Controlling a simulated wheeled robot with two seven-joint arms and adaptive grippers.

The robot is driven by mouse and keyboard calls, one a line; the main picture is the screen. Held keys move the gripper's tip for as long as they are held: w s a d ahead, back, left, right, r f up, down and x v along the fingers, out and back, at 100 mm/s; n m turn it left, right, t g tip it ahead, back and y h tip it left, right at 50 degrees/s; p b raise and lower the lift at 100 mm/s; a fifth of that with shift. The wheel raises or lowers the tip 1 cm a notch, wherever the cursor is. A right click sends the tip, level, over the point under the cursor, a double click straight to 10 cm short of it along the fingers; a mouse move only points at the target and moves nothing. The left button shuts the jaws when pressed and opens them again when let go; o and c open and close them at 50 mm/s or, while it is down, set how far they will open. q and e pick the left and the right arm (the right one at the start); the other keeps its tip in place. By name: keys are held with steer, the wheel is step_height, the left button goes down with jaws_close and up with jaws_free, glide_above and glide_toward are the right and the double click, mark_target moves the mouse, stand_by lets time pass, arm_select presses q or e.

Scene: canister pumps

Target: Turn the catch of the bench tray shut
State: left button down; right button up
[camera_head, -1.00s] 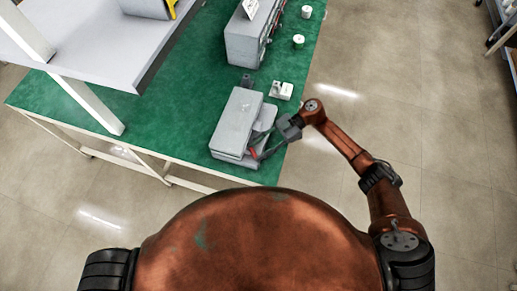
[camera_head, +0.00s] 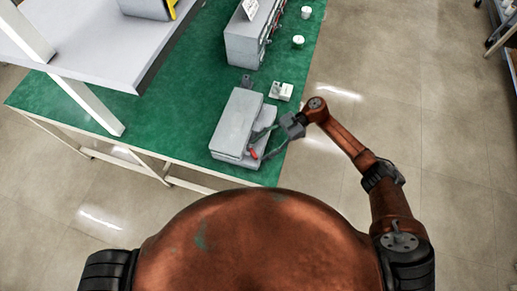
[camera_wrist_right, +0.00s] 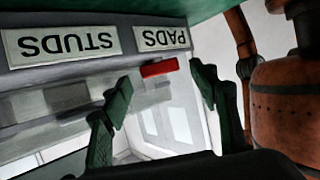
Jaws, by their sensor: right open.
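The bench tray (camera_head: 235,122) is a grey box near the front right edge of the green bench. Its red catch (camera_head: 253,154) shows on the right side of the tray. In the right wrist view the red catch (camera_wrist_right: 158,68) lies nearly level, slightly tilted, below the upside-down PADS label (camera_wrist_right: 161,38). My right gripper (camera_head: 263,146) is at the tray's right side with its fingers spread. In the wrist view the gripper (camera_wrist_right: 162,80) has one finger on each side of the catch, with gaps showing between. My left gripper is not in view.
A small white fixture (camera_head: 281,91) stands just behind the tray. A larger grey box (camera_head: 246,45) and white round pieces (camera_head: 298,41) are farther back. A raised grey shelf (camera_head: 95,40) overhangs the bench at left. Floor right of the bench is clear.

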steer(key=v, duration=0.6)
steer(key=shift+d, duration=0.2)
steer(key=shift+w, duration=0.1)
steer(key=shift+c, duration=0.4)
